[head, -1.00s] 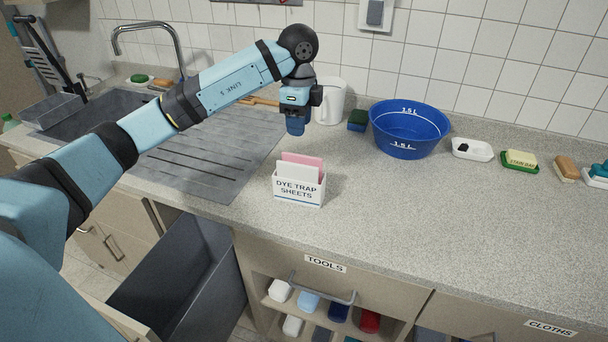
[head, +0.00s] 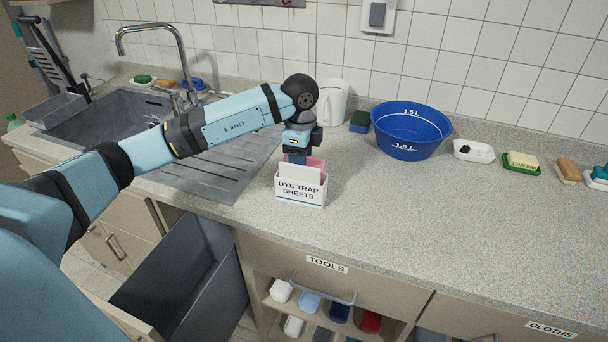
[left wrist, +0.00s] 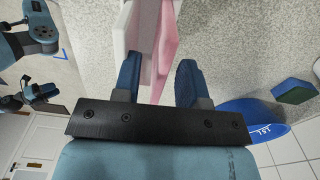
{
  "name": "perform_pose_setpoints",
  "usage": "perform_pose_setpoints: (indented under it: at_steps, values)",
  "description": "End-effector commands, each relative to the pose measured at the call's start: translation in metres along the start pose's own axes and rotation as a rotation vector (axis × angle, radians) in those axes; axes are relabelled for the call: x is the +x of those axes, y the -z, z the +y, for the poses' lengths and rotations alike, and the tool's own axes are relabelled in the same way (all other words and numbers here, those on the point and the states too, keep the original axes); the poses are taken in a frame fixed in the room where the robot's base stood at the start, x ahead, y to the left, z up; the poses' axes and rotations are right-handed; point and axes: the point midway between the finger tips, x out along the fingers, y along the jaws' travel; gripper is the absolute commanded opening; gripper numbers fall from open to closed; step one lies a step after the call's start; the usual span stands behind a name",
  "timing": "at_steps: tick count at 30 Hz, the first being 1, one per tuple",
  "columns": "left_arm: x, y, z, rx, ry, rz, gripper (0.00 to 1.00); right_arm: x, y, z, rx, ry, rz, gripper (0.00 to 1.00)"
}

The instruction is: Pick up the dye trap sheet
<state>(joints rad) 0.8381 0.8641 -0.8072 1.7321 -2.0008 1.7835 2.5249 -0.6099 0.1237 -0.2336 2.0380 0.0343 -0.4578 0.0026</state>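The dye trap sheets stand upright in a white holder (head: 300,190) labelled "DYE TRAP SHEETS" on the counter. A white sheet (head: 299,174) is at the front and a pink sheet (head: 318,163) behind it. My left gripper (head: 296,158) points down at the holder, its tips partly hidden behind the white sheet. In the left wrist view my left gripper (left wrist: 158,80) is open, with a pink sheet (left wrist: 163,45) between its fingers and a gap beside the right finger. Blue and black parts of mine show at that view's left; one may be my right gripper, too small to read.
A white jug (head: 331,100), a sponge (head: 360,121) and a blue basin (head: 408,130) stand behind and right of the holder. The sink (head: 110,125) is at the left. The counter (head: 420,220) right of the holder is clear.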

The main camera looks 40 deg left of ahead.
Motion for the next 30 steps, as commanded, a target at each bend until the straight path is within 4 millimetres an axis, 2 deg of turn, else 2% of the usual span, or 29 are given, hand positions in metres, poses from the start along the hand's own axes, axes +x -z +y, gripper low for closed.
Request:
perform_pose_setpoints:
  at_steps: [1,5,6,30]
  values:
    - [0.0049,0.0003,0.0015,0.001,-0.007,-0.003,0.32,0.0006,-0.0009,0.0001,0.0,0.0,0.0,0.37]
    - [0.0054,0.0003,0.0017,0.002,-0.008,-0.004,0.02,0.0008,-0.001,0.0001,0.0,0.0,0.0,0.37]
    - [0.0053,0.0002,0.0017,0.001,-0.007,-0.004,0.0,0.0008,-0.0011,0.0001,0.0,0.0,0.0,0.37]
    - [0.0037,0.0001,0.0013,0.001,-0.006,-0.003,0.0,0.002,0.0015,0.0007,-0.001,-0.001,0.004,0.37]
